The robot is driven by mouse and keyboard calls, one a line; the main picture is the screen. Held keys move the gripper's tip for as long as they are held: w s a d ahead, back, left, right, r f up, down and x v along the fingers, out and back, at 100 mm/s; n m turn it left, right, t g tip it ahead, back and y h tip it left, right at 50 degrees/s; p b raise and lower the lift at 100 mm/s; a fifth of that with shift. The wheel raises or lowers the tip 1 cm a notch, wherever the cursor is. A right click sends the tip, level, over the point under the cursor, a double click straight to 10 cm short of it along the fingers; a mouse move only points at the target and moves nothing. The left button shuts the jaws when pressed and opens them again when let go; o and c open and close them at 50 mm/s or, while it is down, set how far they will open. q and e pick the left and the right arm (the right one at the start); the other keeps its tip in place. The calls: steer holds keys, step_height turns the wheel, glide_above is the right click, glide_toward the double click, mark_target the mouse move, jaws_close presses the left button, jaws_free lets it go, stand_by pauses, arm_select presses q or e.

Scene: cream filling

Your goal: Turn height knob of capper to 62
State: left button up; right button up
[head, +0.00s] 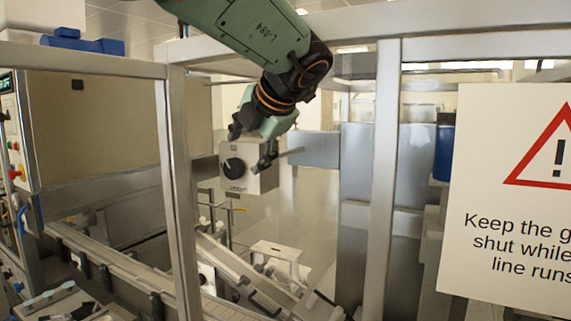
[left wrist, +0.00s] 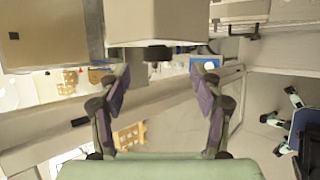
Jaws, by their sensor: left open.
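The capper's pale box (head: 262,181) has a round black knob (head: 233,168) on its front face, with a small dark label below it, too small to read surely. The knob's setting cannot be read. My left gripper (head: 251,147) is open and empty, its fingers at the top and right of the box in the head view. In the left wrist view, the dark knob (left wrist: 157,53) sticks out below the pale box (left wrist: 155,22), centred between the spread fingers (left wrist: 164,90) and beyond their tips, apart from them.
Metal frame posts (head: 178,190) and (head: 383,180) stand either side of the opening my left arm reaches through. A top rail (head: 450,46) crosses above. A warning sign (head: 510,200) blocks the right. A conveyor (head: 130,270) runs below, with a white stool (head: 275,250) on the floor.

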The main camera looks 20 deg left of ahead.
mark_target(236, 164)
arm_select(q)
steer(key=x, duration=0.7)
steer(key=shift+w+a+p, duration=0.1)
steer(key=shift+a+p, duration=0.05)
steer(key=shift+p, duration=0.2)
steer(key=shift+r, duration=0.1)
steer(key=shift+s+r, duration=0.15)
steer(key=shift+s, duration=0.4)
steer(key=shift+s+r, duration=0.15)
steer(key=shift+s, duration=0.35)
steer(key=shift+c, duration=0.6)
steer(key=shift+a, duration=0.1)
steer(key=shift+c, duration=0.7)
steer(key=shift+w+f, duration=0.35)
steer(key=shift+w, duration=0.45)
steer(key=c, duration=0.3)
steer(key=shift+c, duration=0.8)
steer(key=shift+s+r, duration=0.1)
steer(key=shift+s, duration=0.2)
steer(key=c, duration=0.3)
steer(key=shift+w, duration=0.1)
steer(key=shift+c, duration=0.6)
arm_select(e)
steer(key=shift+s+a+r, duration=0.25)
steer(key=shift+a+r, duration=0.05)
steer(key=shift+r, duration=0.05)
